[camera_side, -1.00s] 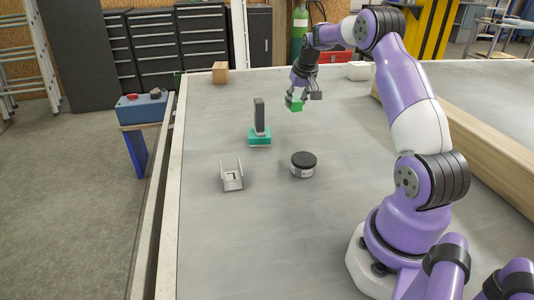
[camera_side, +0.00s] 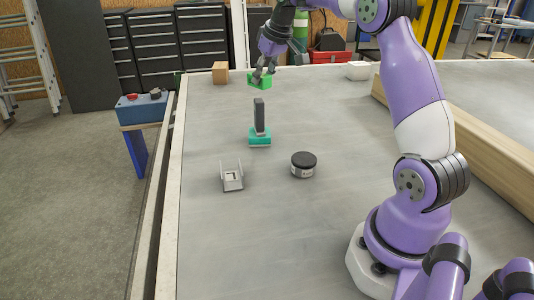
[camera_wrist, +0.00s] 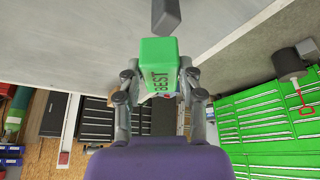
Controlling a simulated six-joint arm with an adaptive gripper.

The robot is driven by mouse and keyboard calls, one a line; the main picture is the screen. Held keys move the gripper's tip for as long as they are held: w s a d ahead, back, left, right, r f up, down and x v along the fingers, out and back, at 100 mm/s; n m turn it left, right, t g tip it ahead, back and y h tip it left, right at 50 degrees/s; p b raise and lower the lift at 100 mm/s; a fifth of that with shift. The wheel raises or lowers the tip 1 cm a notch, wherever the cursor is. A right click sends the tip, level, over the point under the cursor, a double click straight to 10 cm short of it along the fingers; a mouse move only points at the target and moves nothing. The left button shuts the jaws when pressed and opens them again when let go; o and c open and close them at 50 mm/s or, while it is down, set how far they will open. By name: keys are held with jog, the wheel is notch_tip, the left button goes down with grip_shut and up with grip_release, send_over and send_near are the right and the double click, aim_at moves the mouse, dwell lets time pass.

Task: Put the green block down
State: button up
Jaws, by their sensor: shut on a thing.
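The green block (camera_side: 260,81) is held in my gripper (camera_side: 264,72) over the far left part of the grey table (camera_side: 330,220). In the wrist view the green block (camera_wrist: 159,66) sits between the two fingers of my gripper (camera_wrist: 158,88), with dark lettering on the face toward the camera. My gripper is shut on it. In the side view I cannot tell whether the block touches the table or is a little above it.
A wooden cube (camera_side: 220,73) stands just left of the block. A grey tool with a teal base (camera_side: 260,138) stands nearer. A metal bracket (camera_side: 232,177) and a black-lidded jar (camera_side: 303,165) are nearer still. A white block (camera_side: 358,70) and a wooden beam (camera_side: 470,140) lie right.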

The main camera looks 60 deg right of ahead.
jog(key=s+a+n+g+y, duration=0.1)
jog(key=s+a+n+y, duration=0.2)
jog(key=a+n, duration=0.85)
jog(key=s+a+n+g+y, duration=0.1)
jog(key=s+a+n+y, duration=0.2)
jog(key=a, duration=1.5)
jog(key=s+a+n+g+h, duration=0.1)
jog(key=s+a+n+g, duration=0.1)
jog(key=s+a+n, duration=0.4)
jog(key=s+a+n+g, duration=0.2)
jog(key=s+a+n, duration=0.15)
jog(key=s, duration=0.55)
jog(key=s+a+n+g+h, duration=0.1)
jog(key=s+a+n+g, duration=0.15)
jog(key=s+n, duration=0.35)
jog(key=shift+m+t, duration=0.3)
jog(key=shift+t, duration=0.15)
jog(key=w+d+f, duration=0.1)
jog(key=w+f, duration=0.1)
jog(key=f, duration=0.2)
jog(key=w+d+f, duration=0.1)
jog(key=w+f, duration=0.2)
jog(key=f, duration=0.1)
jog(key=w+d+f, duration=0.2)
jog(key=w+f, duration=0.1)
jog(key=f, duration=0.1)
jog(key=shift+w+f, duration=0.25)
jog(key=shift+f, duration=2)
